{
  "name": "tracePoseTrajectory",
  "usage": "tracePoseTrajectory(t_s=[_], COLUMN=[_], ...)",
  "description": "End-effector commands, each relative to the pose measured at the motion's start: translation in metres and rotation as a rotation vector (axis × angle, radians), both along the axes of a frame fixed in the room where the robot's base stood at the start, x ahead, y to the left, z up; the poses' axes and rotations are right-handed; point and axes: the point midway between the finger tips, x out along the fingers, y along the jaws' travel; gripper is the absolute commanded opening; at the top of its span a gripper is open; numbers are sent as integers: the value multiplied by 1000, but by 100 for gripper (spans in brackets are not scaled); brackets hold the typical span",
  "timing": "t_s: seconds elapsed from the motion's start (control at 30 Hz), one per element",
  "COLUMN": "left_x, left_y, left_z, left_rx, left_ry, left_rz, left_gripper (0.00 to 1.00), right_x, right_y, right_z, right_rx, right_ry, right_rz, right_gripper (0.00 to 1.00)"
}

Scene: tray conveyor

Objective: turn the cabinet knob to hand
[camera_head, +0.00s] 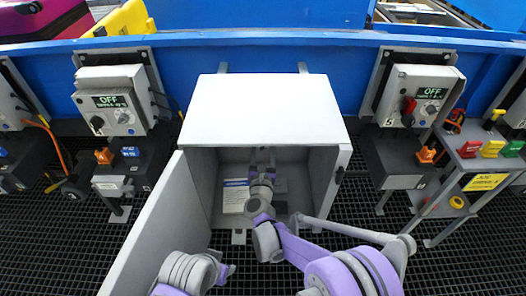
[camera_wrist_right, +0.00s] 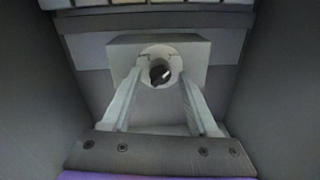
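The grey cabinet (camera_head: 262,103) stands open in the middle of the head view, its door (camera_head: 150,232) swung out to the left. My right arm reaches into it, and my right gripper (camera_head: 263,165) is deep inside, its fingertips hard to make out there. In the right wrist view a dark knob (camera_wrist_right: 160,73) sits in a pale round collar on a grey box (camera_wrist_right: 195,50). My right gripper (camera_wrist_right: 160,68) has its fingers apart, one on each side of the knob; whether they touch it I cannot tell. My left arm is at the bottom; its fingers are not clear.
A paper label (camera_head: 235,196) is inside the cabinet, left of my right arm. Control boxes reading OFF stand on the left (camera_head: 113,101) and right (camera_head: 418,95). Cabinet walls closely flank my right arm.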

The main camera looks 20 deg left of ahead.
Motion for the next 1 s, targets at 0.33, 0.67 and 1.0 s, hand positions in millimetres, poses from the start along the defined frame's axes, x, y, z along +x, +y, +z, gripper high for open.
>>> tracePoseTrajectory(t_s=[0.33,0.67,1.0], left_x=[0,0,0], left_y=[0,0,0], left_z=[0,-1,-7], left_rx=[0,0,0], left_ry=[0,0,2], left_rz=[0,0,0], left_gripper=[50,50,50], right_x=[0,0,0], right_y=[0,0,-1], right_z=[0,0,-1], right_rx=[0,-19,-200], right_ry=[0,-5,-59], right_rz=[0,-1,-1], right_gripper=[0,0,0])
